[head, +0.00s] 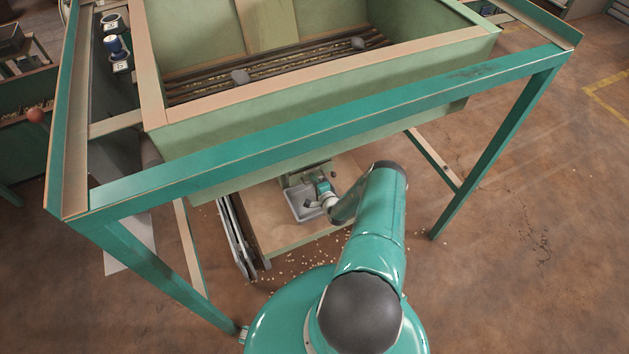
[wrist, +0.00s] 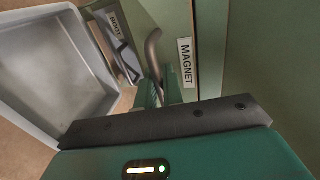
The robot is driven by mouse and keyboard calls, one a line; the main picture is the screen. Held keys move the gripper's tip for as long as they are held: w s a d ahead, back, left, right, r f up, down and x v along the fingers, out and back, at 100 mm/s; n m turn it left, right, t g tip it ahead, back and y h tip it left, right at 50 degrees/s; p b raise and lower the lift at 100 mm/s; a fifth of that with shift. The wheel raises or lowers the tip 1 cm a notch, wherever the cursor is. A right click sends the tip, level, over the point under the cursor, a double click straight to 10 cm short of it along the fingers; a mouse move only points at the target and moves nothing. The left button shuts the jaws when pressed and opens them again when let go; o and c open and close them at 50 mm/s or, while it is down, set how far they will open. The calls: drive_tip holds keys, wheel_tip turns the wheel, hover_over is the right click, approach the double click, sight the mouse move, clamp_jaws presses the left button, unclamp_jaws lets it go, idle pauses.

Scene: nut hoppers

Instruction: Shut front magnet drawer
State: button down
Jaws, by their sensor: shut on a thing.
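A pale green panel with a white MAGNET label (wrist: 186,63) fills the right of the wrist view. A curved, dark metal handle (wrist: 153,46) stands beside the label. My gripper (wrist: 158,92) is shut on this handle, with its green fingers around the lower part. In the head view my gripper (head: 322,187) is under the hopper, and the drawer front there is mostly hidden by the hopper and my wrist. How far the drawer is out cannot be told.
A grey tray (wrist: 62,118) lies left of my gripper, beside a small label reading something like BOOT (wrist: 116,26). Frame legs (head: 490,155) stand at both sides. Nuts are scattered on the floor.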

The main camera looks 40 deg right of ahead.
drive_tip(key=shift+w+d+r, duration=0.1)
drive_tip(key=shift+w, duration=0.05)
drive_tip(key=c, duration=1.6)
unclamp_jaws()
drive_tip(key=v, duration=1.4)
